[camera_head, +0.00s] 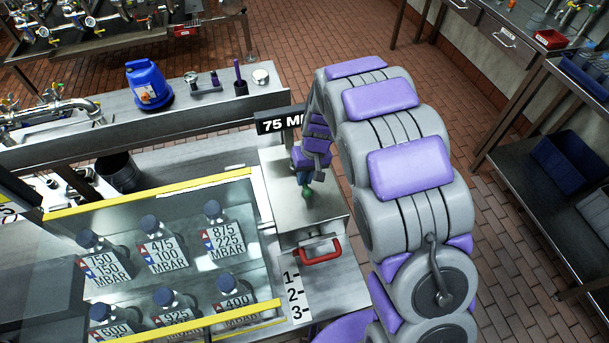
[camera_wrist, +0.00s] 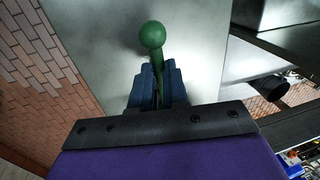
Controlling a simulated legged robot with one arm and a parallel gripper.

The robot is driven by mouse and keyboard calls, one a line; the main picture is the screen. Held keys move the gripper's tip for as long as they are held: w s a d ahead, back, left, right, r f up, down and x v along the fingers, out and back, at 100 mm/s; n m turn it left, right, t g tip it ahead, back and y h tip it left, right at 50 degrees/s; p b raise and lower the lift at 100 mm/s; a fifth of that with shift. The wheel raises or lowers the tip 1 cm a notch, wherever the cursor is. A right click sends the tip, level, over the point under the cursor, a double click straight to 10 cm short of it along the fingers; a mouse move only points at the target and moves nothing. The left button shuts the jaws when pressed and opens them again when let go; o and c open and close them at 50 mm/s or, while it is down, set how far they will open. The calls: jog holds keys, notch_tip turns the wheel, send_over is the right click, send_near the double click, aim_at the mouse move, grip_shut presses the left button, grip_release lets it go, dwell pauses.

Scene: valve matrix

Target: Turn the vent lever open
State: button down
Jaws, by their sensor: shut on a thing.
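The vent lever is a green rod with a round knob (camera_wrist: 152,36) in the wrist view, standing over a grey metal surface. My gripper (camera_wrist: 157,82) has its two blue fingers shut on the rod below the knob. In the head view, the green knob (camera_head: 308,192) shows small on top of the metal box (camera_head: 320,215), just below my gripper (camera_head: 304,178). My arm comes in from the right and hides part of the box. The lever's pivot is hidden.
A glass-covered panel with yellow edges (camera_head: 150,195) holds several labelled bottles at left. A "75 M" sign (camera_head: 280,121) stands behind. A blue jug (camera_head: 148,84) sits on the back shelf.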

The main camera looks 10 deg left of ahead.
jog(key=w+d+n, duration=0.1)
jog(key=n, duration=0.1)
jog(key=w+d+n, duration=0.1)
jog(key=n, duration=0.1)
jog(key=shift+g+h, duration=0.3)
jog(key=n, duration=0.1)
jog(key=w+n, duration=0.1)
jog(key=n, duration=0.1)
jog(key=shift+w+d+p, duration=0.15)
jog(key=shift+d+p, duration=0.15)
jog(key=shift+d, duration=0.1)
jog(key=w+n, duration=0.1)
jog(key=n, duration=0.1)
jog(key=shift+w+d+n+g+h+p, duration=0.25)
jog(key=shift+w+n+g+h+p, duration=0.05)
jog(key=shift+w+h+p, duration=0.1)
jog(key=w+n, duration=0.1)
jog(key=w+n+p, duration=0.1)
jog(key=n, duration=0.1)
jog(key=shift+h, duration=0.3)
jog(key=shift+w+a+n+h+p, duration=0.15)
jog(key=shift+w+n+p, duration=0.25)
jog(key=shift+n, duration=0.35)
jog(key=shift+w+a+n+h+p, duration=0.15)
jog(key=shift+w+n+p, duration=0.25)
jog(key=shift+n, duration=0.35)
jog(key=c, duration=1.2)
grip_release()
jog(key=shift+o, duration=0.4)
